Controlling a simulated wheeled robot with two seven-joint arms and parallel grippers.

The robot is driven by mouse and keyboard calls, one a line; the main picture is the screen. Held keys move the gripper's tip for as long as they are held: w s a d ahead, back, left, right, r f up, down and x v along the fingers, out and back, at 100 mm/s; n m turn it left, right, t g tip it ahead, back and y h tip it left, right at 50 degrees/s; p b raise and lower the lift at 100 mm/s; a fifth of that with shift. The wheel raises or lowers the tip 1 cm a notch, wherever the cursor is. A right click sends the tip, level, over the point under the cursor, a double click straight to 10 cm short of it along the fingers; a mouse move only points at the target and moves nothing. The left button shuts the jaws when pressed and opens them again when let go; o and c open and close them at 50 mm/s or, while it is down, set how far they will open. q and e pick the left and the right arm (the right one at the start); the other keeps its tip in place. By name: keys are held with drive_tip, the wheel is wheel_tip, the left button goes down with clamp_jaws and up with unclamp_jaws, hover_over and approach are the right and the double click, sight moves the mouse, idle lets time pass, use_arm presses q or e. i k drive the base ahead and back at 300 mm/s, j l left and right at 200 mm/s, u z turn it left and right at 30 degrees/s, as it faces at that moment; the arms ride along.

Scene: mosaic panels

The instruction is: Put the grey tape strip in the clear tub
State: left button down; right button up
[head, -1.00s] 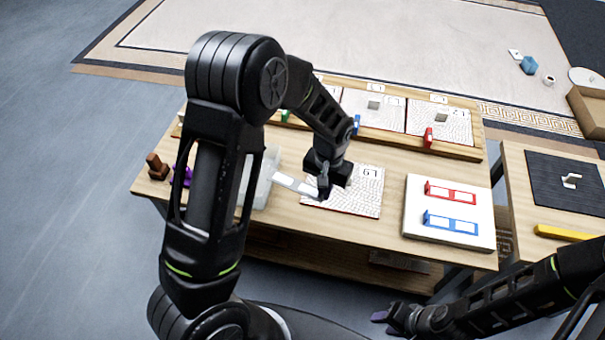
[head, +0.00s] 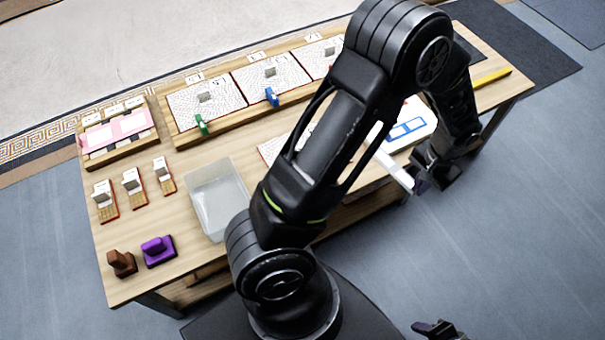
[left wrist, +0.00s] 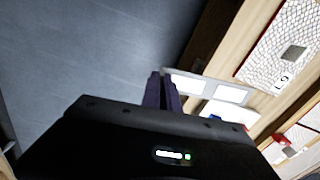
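The clear tub (head: 213,174) stands on the wooden table, left of my left arm in the head view; it looks empty. My left gripper (head: 418,178) is shut on the grey tape strip (head: 393,169), which sticks out toward the upper left. They are at the table's front edge, well right of the tub. In the left wrist view the fingers (left wrist: 162,92) pinch one end of the strip (left wrist: 210,87), which has pale windows. My right gripper (head: 438,328) shows only partly at the bottom edge; its opening is unclear.
A brown stamp (head: 121,262) and a purple stamp (head: 157,250) stand left of the tub, with several small card holders behind them. A rack of mosaic panels (head: 270,77) lies at the back. My left arm hides part of the table, including much of a front panel.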

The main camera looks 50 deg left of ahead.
sight(226, 207)
drive_tip(key=k+j+z, duration=0.1)
drive_tip(key=k+j, duration=0.15)
drive_tip(key=k, duration=0.3)
drive_tip(key=k+j+z, duration=0.1)
drive_tip(key=k, duration=0.4)
drive_tip(key=k+j+z, duration=0.15)
drive_tip(key=k+j, duration=0.15)
drive_tip(key=k, duration=0.25)
